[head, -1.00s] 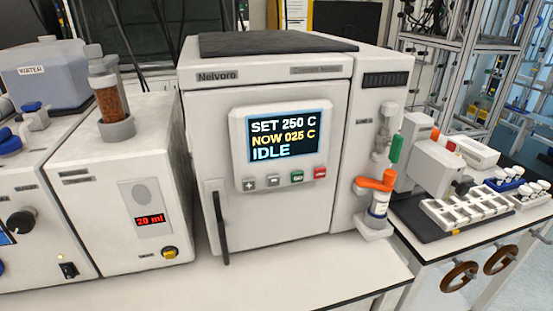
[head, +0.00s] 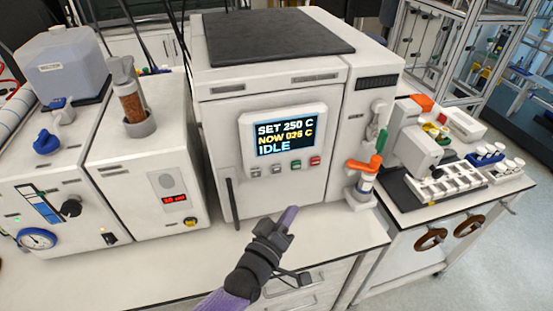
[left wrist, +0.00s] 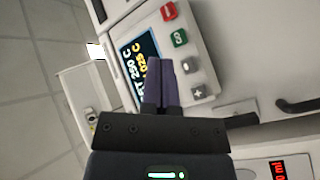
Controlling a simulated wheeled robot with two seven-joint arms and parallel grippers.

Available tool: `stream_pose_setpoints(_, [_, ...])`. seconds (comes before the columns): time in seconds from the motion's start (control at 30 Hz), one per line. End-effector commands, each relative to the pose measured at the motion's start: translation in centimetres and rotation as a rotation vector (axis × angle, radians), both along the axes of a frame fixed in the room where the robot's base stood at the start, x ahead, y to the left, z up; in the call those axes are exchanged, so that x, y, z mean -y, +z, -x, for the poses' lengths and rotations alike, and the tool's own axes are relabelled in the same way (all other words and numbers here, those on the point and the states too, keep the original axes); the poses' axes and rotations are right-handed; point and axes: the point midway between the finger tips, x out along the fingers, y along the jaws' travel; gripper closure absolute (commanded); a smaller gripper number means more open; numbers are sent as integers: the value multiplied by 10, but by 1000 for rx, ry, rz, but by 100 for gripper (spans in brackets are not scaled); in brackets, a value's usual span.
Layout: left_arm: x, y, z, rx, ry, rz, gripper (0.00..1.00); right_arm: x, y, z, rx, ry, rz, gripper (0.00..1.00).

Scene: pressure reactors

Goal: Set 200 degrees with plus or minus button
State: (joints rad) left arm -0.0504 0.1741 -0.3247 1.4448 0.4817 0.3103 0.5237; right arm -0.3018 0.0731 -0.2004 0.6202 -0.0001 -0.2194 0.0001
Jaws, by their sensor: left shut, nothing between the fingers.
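The white reactor (head: 218,120) has a front panel whose screen (head: 285,137) reads SET 250 C, NOW 025 C, IDLE. Below the screen, from left to right, are a grey plus button (head: 255,171), a grey minus button (head: 276,169), a green button (head: 296,165) and a red button (head: 315,161). My left gripper (head: 289,214) is shut and empty, in front of and below the panel in the head view. In the left wrist view, turned sideways, its purple fingers (left wrist: 160,66) cover part of the screen (left wrist: 136,48), beside the minus (left wrist: 190,65) and plus (left wrist: 199,92) buttons. My right gripper is not in view.
The reactor's dark door handle (head: 231,203) stands at its left front edge. A unit with a red display (head: 175,198) is on its left. An orange-handled valve (head: 365,164) is on its right. The white bench top (head: 170,262) in front is clear.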

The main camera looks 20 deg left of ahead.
Motion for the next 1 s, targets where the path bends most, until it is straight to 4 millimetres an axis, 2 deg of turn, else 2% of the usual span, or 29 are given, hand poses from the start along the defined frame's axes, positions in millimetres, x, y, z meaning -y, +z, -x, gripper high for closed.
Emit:
stream_pose_setpoints(0.1, [0, 7, -1, 11, 0, 12, 100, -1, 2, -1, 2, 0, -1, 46])
stream_pose_setpoints(0.47, [-2, 4, -4, 11, 0, 10, 100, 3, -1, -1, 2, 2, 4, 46])
stream_pose_setpoints(1.0, [-42, 2, -64, 12, 0, 9, 100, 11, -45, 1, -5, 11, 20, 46])
